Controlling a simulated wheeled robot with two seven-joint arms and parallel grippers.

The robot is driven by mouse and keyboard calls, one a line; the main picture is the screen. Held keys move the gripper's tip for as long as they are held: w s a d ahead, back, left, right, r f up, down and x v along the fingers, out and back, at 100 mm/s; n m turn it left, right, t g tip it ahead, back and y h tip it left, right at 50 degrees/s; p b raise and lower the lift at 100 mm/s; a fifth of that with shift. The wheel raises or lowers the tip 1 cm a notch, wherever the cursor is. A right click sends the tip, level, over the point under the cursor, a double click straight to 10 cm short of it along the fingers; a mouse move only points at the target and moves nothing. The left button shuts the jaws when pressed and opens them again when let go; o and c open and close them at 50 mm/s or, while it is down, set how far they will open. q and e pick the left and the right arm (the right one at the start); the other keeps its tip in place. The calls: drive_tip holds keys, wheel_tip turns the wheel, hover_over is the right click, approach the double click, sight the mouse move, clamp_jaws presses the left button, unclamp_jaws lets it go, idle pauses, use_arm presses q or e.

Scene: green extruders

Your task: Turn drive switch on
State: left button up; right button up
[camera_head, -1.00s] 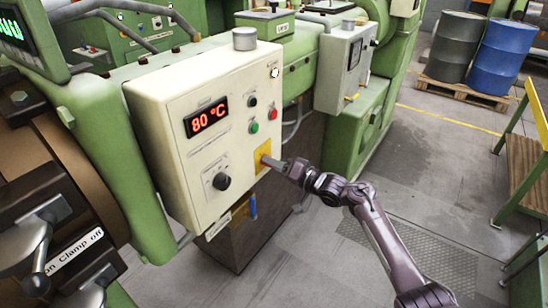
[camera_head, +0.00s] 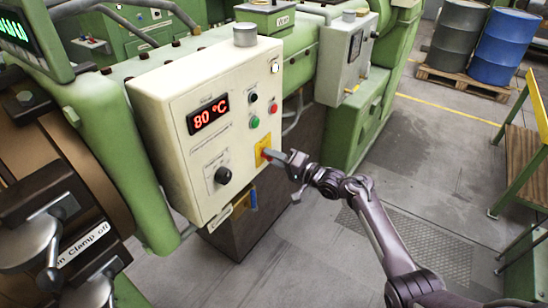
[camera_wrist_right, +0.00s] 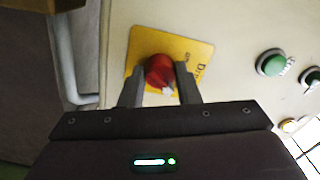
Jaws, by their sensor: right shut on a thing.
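The drive switch is a red rotary knob (camera_wrist_right: 160,72) with a pale pointer mark, on a yellow plate (camera_wrist_right: 200,50) lettered "Dr…" and "on". In the head view the yellow plate (camera_head: 263,144) sits at the lower right of the cream control box (camera_head: 180,115), and the knob is mostly hidden by my gripper. My right gripper (camera_head: 272,154) reaches the plate from the right. In the right wrist view its two fingers (camera_wrist_right: 160,88) stand on either side of the knob and are shut on it. My left gripper is not in view.
Beside the switch are a green button (camera_head: 255,122), a red button (camera_head: 273,108) and a black knob (camera_head: 223,175). The display (camera_head: 208,115) reads 80 °C. A second grey box (camera_head: 345,60) stands behind.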

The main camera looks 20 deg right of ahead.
drive_tip(key=o, duration=1)
drive_tip(key=shift+c, duration=0.2)
drive_tip(key=b+v, duration=0.1)
drive_tip(key=v, duration=0.6)
drive_tip(key=shift+s+d+b, duration=0.3)
drive_tip(key=shift+b, duration=0.05)
